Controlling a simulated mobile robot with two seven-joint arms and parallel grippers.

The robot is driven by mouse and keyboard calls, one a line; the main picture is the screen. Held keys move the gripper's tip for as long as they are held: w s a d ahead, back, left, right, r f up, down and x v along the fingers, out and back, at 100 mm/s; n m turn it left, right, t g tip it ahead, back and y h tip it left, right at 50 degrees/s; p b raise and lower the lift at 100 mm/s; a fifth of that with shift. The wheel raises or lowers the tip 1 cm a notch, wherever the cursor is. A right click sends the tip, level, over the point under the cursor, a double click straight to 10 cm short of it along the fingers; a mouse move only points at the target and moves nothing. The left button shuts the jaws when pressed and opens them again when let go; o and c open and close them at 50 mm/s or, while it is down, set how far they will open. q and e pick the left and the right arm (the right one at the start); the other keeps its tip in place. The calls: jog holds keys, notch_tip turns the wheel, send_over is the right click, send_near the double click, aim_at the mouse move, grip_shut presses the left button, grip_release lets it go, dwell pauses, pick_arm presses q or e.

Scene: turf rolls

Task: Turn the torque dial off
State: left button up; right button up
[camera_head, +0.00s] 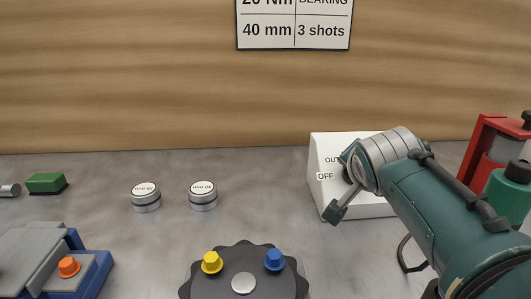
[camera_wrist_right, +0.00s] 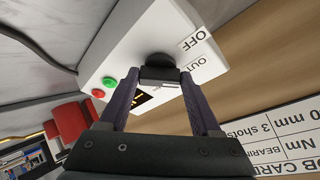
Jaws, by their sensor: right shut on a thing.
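The white control box (camera_head: 365,208) stands at the back right of the bench, with the labels "OFF" and "OUT" on its front. My right gripper (camera_head: 341,192) is at that front face and covers part of it. In the right wrist view, the dark torque dial (camera_wrist_right: 157,60) sits on the box beside the "OFF" label (camera_wrist_right: 195,40). My right gripper (camera_wrist_right: 160,78) is shut on the dial, with a finger on each side. The dial's exact setting is hidden by the fingers. My left gripper is not in view.
A green button (camera_wrist_right: 108,82) and a red button (camera_wrist_right: 98,93) are on the box. Two silver round pieces (camera_head: 146,203) stand mid-bench. A dark turntable (camera_head: 244,283) with yellow and blue knobs is in front. A red stand (camera_head: 480,150) is at the right.

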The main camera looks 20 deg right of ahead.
jog(key=n+t+p, duration=0.1)
jog(key=n, duration=0.2)
jog(key=shift+s+y, duration=0.1)
jog(key=shift+y, duration=0.2)
jog(key=shift+f+n, duration=0.1)
jog(key=shift+n, duration=0.5)
jog(key=shift+d, duration=0.1)
jog(key=o, duration=1.1)
jog(key=shift+o, duration=1.4)
jog(key=shift+p, duration=0.3)
